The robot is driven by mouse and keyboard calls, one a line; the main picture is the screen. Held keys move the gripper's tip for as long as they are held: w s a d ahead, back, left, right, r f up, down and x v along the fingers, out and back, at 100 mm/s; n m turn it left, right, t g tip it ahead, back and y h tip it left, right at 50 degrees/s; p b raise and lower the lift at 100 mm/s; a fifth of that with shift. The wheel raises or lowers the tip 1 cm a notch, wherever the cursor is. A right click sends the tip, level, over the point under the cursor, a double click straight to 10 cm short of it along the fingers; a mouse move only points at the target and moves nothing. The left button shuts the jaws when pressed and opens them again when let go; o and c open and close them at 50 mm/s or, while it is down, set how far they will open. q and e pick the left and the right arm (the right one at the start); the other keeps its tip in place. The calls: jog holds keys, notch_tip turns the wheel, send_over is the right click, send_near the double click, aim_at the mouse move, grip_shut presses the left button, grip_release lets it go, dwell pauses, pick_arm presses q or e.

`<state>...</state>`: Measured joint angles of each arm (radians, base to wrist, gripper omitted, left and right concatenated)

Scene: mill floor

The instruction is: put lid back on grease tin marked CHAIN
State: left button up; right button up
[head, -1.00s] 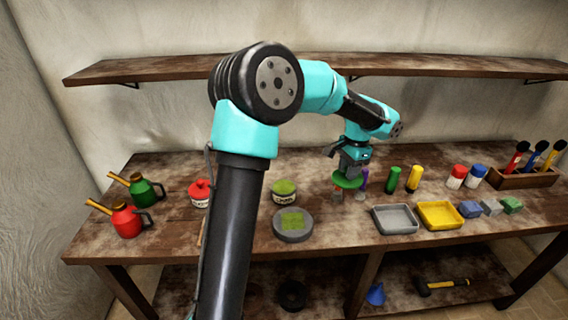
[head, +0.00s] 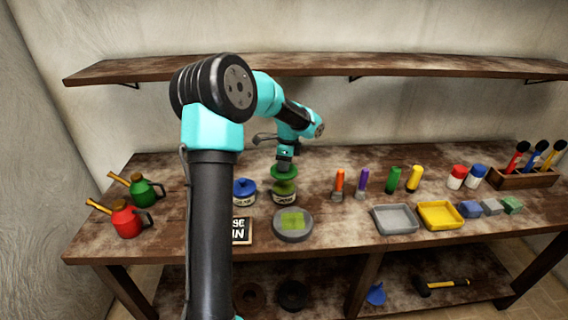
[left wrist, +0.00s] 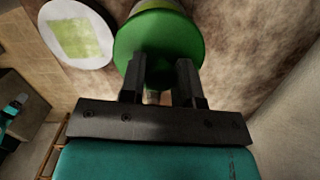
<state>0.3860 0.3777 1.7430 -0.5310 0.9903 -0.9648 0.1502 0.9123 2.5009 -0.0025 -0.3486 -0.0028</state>
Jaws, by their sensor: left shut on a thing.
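My left gripper (head: 285,158) is shut on a green lid (head: 284,172) and holds it above a small grease tin (head: 284,198). The tin stands upright and uncovered, with green showing at its top and a pale label too small to read surely. The lid looks roughly level and apart from the tin. In the left wrist view the lid (left wrist: 160,45) is at the fingertips (left wrist: 160,75) and hides most of the tin (left wrist: 158,5). My right gripper is not in view.
A blue-lidded tin (head: 244,193) stands close left of the grease tin. A grey round pad with a green square (head: 292,226) lies in front, beside a dark sign (head: 241,231). Orange (head: 339,184) and purple (head: 363,181) tubes stand right. My arm hides part of the bench.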

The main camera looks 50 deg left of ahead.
pick_arm(q)
jog(key=shift+f, duration=0.15)
jog(key=shift+f, duration=3)
jog(key=shift+f, duration=0.2)
dwell(0.4)
jog(key=o, duration=1.5)
jog(key=shift+c, duration=0.2)
jog(key=shift+r, duration=0.15)
jog(key=shift+r, duration=3.4)
